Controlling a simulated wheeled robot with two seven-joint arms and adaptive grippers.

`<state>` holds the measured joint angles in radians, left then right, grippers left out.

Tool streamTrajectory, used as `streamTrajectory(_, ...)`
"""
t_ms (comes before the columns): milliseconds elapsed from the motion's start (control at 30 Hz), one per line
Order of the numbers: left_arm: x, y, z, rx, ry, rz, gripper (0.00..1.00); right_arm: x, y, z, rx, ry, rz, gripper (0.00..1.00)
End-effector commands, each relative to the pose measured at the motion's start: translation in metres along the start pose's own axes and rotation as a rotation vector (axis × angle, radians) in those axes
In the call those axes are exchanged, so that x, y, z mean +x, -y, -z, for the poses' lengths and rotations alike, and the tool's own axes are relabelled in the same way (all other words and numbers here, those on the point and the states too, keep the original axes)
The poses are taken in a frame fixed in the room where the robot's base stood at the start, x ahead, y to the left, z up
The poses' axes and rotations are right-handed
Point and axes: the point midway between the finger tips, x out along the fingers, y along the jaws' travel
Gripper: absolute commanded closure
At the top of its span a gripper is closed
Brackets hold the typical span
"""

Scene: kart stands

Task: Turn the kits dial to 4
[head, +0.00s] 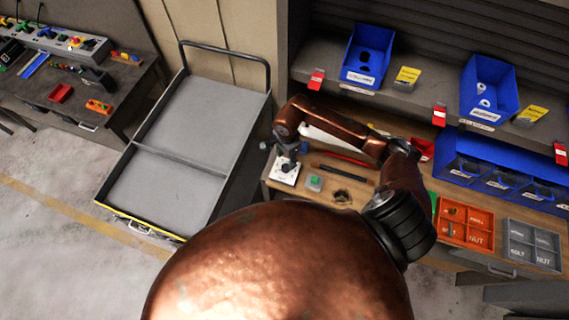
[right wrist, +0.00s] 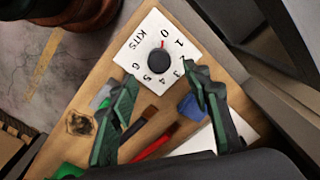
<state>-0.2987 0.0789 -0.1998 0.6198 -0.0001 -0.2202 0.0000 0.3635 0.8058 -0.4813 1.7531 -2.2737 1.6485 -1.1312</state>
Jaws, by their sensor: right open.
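The kits dial (right wrist: 159,62) is a round black knob on a white plate (right wrist: 133,62) marked KITS with numbers around it. Its small red mark points toward the 0. In the head view the white plate (head: 285,177) lies at the left end of the workbench, partly hidden by my right gripper (head: 286,152). In the right wrist view my right gripper (right wrist: 161,78) is open, its two dark green fingers apart, with the knob just beyond and between the tips. I cannot tell whether they touch it. My left gripper is not in view.
A green button box (head: 314,183), a black marker (head: 342,175) and a red marker (head: 345,158) lie right of the dial. An orange tray (head: 465,225) and blue bins (head: 490,165) are further right. A grey cart (head: 180,150) stands left of the workbench.

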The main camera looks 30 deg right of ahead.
Motion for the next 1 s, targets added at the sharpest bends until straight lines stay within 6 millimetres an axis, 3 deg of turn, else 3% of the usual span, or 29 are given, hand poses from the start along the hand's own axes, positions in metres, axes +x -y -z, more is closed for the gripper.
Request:
streamTrajectory(400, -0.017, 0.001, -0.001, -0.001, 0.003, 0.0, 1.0, 0.057, -0.001, -0.003, 0.002, 0.007, 0.0, 0.56)
streamTrajectory(767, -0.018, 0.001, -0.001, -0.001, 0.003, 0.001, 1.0, 0.063, -0.001, -0.002, 0.001, 0.006, 0.002, 0.56)
streamTrajectory(1000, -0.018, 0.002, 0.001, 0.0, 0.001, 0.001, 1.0, 0.063, -0.001, -0.002, 0.001, 0.006, 0.002, 0.72)
